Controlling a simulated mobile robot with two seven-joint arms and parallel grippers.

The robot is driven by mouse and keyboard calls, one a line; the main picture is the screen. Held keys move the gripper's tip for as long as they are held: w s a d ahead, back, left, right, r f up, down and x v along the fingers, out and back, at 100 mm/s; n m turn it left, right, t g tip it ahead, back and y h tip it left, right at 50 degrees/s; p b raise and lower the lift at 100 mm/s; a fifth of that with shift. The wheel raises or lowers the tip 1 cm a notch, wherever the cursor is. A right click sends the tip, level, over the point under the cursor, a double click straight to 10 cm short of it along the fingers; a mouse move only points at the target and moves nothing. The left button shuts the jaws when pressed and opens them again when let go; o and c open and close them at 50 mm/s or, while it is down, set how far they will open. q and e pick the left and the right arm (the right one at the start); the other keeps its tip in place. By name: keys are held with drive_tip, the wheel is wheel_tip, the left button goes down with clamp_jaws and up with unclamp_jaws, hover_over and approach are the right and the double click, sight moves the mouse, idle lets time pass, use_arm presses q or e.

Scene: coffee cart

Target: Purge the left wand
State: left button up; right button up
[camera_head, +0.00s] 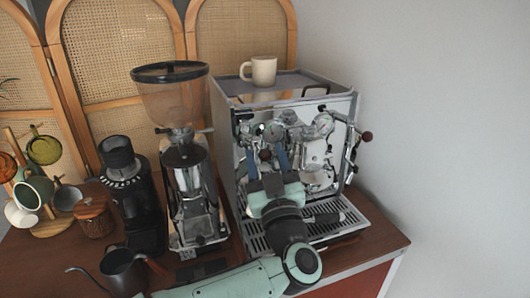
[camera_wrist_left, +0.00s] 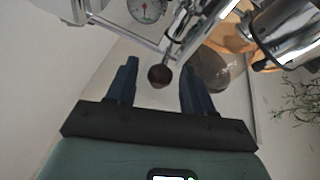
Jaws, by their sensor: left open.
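The chrome espresso machine (camera_head: 228,140) stands at the right of the counter. My left gripper (camera_head: 267,158) is in front of its left front, with its two blue fingers pointing at the machine. The fingers are apart. A dark round knob (camera_head: 265,155) shows between the fingertips. It also shows in the left wrist view (camera_wrist_left: 160,75), between the open fingers (camera_wrist_left: 159,82), at the end of a chrome fitting; I cannot tell whether they touch it. The left wand is not clearly distinguishable behind my gripper. My right gripper is not in view.
A second dark knob (camera_head: 367,136) is at the machine's right. A cream mug (camera_head: 263,70) stands on top. The drip tray (camera_head: 327,232) lies below. A large grinder (camera_head: 183,160), black grinder (camera_head: 125,185), steel pitcher (camera_head: 122,271) and cup rack (camera_head: 52,222) stand to the left.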

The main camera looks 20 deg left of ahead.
use_arm(q)
drive_tip(key=shift+w+a+r, duration=0.2)
drive_tip(key=shift+w+a, duration=0.05)
drive_tip(key=shift+w, duration=0.25)
